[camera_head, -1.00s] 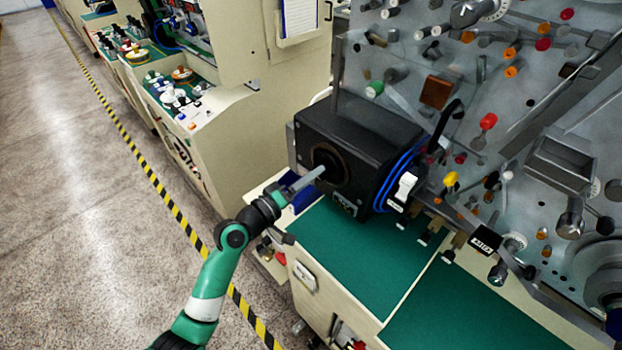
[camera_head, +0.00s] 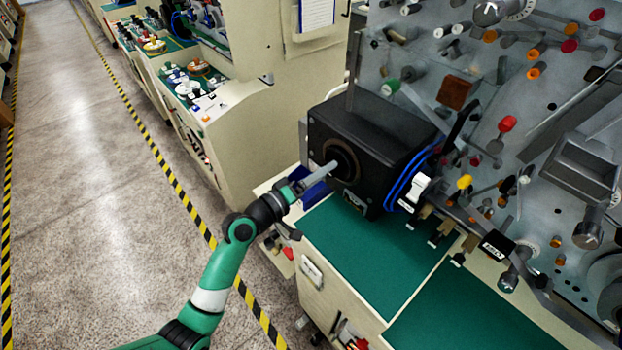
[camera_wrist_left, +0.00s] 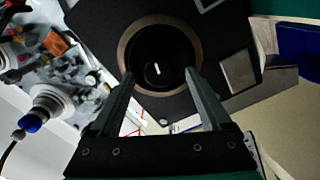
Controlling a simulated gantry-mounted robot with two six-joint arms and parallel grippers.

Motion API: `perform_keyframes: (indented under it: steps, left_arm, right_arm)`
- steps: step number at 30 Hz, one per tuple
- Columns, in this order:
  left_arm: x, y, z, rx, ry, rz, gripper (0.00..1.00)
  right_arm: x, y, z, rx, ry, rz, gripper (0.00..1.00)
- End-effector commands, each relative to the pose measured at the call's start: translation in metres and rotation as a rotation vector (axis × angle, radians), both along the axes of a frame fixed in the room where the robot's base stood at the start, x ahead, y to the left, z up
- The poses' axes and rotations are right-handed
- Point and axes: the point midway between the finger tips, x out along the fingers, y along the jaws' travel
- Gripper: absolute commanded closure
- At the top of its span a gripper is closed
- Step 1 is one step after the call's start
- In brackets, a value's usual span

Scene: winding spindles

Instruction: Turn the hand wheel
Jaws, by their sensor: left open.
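The hand wheel (camera_wrist_left: 157,70) is a round black knob in a brown ring on the face of a black box (camera_head: 370,139). It fills the upper middle of the left wrist view and shows partly in the head view (camera_head: 341,160). My left gripper (camera_head: 327,169) points at the knob. In the left wrist view the two grey fingers of this gripper (camera_wrist_left: 155,85) are spread apart, one on each side of the knob's lower part. I cannot tell whether they touch it. My right gripper is in neither view.
The box stands on a green worktop (camera_head: 365,248). A grey panel (camera_head: 450,45) with many coloured pegs stands to the right. A blue bin (camera_head: 312,186) sits beside the box. The floor to the left is clear, with yellow-black tape (camera_head: 165,172).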

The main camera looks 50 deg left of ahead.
Motion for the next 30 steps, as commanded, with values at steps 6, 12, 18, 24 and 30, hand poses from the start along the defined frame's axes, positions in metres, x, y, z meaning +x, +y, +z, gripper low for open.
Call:
perform_keyframes:
  steps: [6, 12, 18, 24, 30]
  left_arm:
    - [-0.042, 0.002, -0.001, 0.0, 0.001, 0.005, 0.19]
    - [-0.088, 0.002, -0.001, 0.0, 0.0, 0.004, 0.19]
    - [-0.11, 0.001, 0.0, 0.001, 0.0, 0.001, 0.19]
    - [-0.112, 0.001, 0.0, 0.001, 0.0, 0.001, 0.19]
    - [-0.111, 0.001, 0.0, 0.001, 0.0, 0.0, 0.19]
  right_arm:
    - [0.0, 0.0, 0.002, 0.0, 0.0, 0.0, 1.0]
    - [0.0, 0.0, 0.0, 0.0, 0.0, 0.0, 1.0]
    - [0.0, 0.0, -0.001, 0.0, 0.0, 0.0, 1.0]
    - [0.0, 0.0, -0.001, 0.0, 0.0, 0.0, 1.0]
    - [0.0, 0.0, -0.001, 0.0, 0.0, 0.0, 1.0]
